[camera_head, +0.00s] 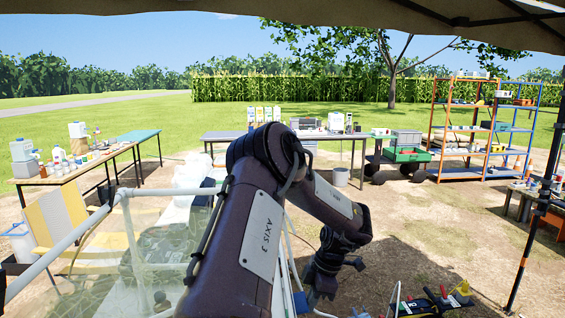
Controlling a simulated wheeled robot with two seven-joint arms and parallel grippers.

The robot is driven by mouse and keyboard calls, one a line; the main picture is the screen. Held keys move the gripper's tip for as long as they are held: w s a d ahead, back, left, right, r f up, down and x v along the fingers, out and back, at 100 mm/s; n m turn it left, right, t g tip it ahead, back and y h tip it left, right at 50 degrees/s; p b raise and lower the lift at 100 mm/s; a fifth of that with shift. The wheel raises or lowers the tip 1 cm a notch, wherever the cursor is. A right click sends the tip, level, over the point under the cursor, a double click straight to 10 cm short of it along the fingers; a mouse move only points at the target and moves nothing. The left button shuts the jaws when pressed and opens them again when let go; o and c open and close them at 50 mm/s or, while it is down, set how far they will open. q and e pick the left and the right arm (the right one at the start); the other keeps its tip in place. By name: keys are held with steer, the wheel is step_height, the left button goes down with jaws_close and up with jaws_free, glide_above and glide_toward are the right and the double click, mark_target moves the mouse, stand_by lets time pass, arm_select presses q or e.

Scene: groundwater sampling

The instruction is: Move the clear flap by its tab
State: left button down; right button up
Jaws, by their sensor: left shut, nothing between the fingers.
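A clear, see-through panel (103,258), which looks like the flap, shows at the lower left beside white pipes. I cannot make out its tab. My left arm crosses the middle of the view and covers the panel's right side. My left gripper (317,296) hangs low, right of the panel and apart from it. It is shut and empty, and its fingertips are small and dark. My right gripper is not in view.
A white pipe frame (128,225) stands at the lower left. Tools with a yellow part (461,289) lie at the lower right. Farther back are a table of bottles (62,178), a green cart (404,155) and an orange-and-blue shelf rack (484,127). Bare ground lies between.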

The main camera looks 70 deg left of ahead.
mark_target(299, 300)
arm_select(q)
steer(key=shift+s+a+f+g, duration=0.2)
steer(key=shift+s+g, duration=0.1)
steer(key=shift+s, duration=0.2)
steer(key=shift+s+a+f+g, duration=0.15)
steer(key=shift+s+g, duration=0.15)
steer(key=shift+s, duration=0.15)
steer(key=shift+s, duration=0.1)
steer(key=shift+s+a+p, duration=0.2)
steer(key=shift+s+p, duration=0.3)
steer(key=shift+s, duration=0.15)
steer(key=b+v, duration=0.1)
steer(key=v, duration=0.6)
steer(key=shift+w+r+b, duration=0.2)
steer(key=shift+r+b, duration=0.15)
steer(key=shift+d, duration=0.15)
